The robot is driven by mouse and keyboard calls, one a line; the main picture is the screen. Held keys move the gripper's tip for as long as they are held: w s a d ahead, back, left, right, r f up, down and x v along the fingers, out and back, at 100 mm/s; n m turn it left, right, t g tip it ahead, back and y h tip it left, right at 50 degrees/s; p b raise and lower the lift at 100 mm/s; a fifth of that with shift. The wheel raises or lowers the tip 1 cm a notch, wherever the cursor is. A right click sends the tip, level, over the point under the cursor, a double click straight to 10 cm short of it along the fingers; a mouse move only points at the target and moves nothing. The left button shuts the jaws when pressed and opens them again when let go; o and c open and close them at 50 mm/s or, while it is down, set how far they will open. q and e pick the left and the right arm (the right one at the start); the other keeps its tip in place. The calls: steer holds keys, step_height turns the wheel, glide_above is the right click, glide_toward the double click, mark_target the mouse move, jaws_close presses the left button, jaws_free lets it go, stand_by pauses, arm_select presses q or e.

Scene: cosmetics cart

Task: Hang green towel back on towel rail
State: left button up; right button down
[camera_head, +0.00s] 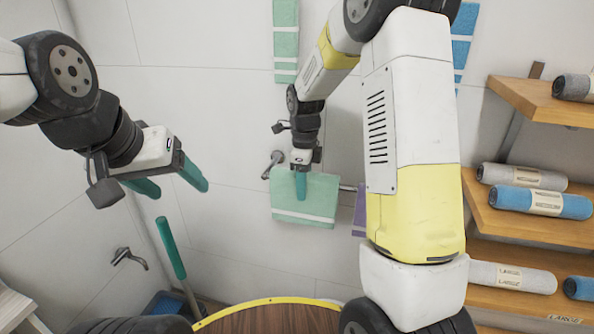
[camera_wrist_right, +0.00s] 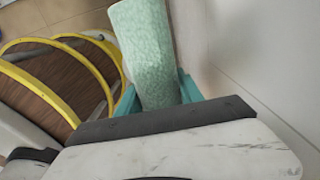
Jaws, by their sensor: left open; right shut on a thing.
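The green towel (camera_head: 314,205) is pale green with a white stripe and hangs against the white wall, at the left end of the lower towel rail (camera_head: 347,188). My right gripper (camera_head: 301,188) is shut on its upper edge. In the right wrist view the towel (camera_wrist_right: 146,50) sits between the teal fingers of my right gripper (camera_wrist_right: 157,88). Whether the towel is draped over the rail is hidden. My left gripper (camera_head: 172,188) is open and empty, off to the left and away from the wall.
Another green towel (camera_head: 286,40) and a blue towel (camera_head: 462,45) hang higher up. A purple towel (camera_head: 359,212) hangs right of the green one, partly behind my right arm. Wooden shelves (camera_head: 530,225) with rolled towels stand at right. A wall tap (camera_head: 128,257) and a teal-handled tool (camera_head: 171,248) are at lower left.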

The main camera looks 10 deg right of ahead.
steer(key=shift+f, duration=0.35)
steer(key=c, duration=0.7)
jaws_free()
